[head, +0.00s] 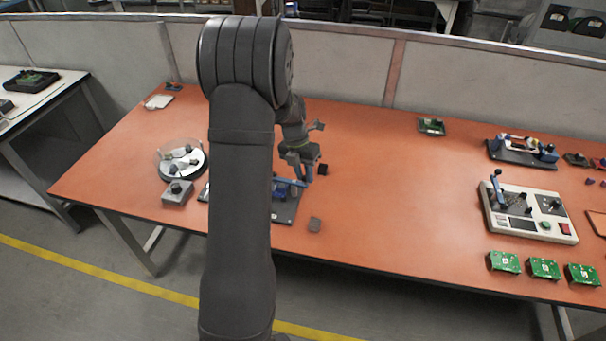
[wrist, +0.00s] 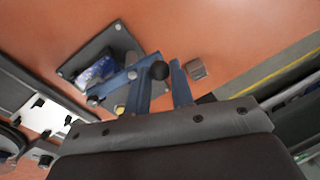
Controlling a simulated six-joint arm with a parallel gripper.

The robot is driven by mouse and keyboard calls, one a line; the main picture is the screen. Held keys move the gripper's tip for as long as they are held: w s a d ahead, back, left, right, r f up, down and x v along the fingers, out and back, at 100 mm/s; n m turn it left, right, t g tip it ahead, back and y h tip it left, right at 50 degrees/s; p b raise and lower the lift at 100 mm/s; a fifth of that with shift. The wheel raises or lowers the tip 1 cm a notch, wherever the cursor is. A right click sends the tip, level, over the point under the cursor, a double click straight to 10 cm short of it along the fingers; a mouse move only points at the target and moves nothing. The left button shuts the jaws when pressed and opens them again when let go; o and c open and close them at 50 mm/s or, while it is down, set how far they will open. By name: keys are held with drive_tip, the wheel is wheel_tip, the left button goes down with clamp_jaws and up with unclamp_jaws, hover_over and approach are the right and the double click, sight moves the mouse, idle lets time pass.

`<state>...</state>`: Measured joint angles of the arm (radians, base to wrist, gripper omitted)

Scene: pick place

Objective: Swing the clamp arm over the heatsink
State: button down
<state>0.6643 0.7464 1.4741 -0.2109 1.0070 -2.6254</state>
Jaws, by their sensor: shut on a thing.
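The clamp fixture has a dark base plate (wrist: 118,40) and a blue clamp arm (wrist: 118,80) with a black knob (wrist: 158,70) at its end. It also shows in the head view (head: 288,212), partly hidden behind my arm. My gripper (wrist: 162,66) has its two blue fingers on either side of the knob and is shut on it. In the head view my gripper (head: 300,180) is low over the fixture. A blue and pale part (wrist: 97,72) sits on the plate. No heatsink can be made out for certain.
A small grey block (head: 315,225) lies on the orange table (head: 390,210) near the front edge. A round dish with dark parts (head: 182,160) and a grey box (head: 177,193) stand left. A control panel (head: 528,212) and green boards (head: 544,268) are right. The table's middle is clear.

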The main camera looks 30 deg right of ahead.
drive_tip(key=shift+w+d+n, duration=0.1)
drive_tip(key=shift+w+n, duration=0.05)
drive_tip(key=shift+n, duration=0.45)
drive_tip(key=c, duration=1.3)
unclamp_jaws()
drive_tip(key=shift+o, duration=0.2)
wheel_tip(320, 180, up, 17)
drive_tip(key=w+a, duration=0.2)
drive_tip(key=shift+w, duration=0.35)
drive_tip(key=s+f, duration=0.1)
drive_tip(key=f, duration=0.4)
drive_tip(key=s+d+f, duration=0.1)
drive_tip(key=f, duration=0.5)
drive_tip(key=d+f, duration=0.1)
drive_tip(key=f, duration=0.5)
drive_tip(key=shift+s, duration=0.4)
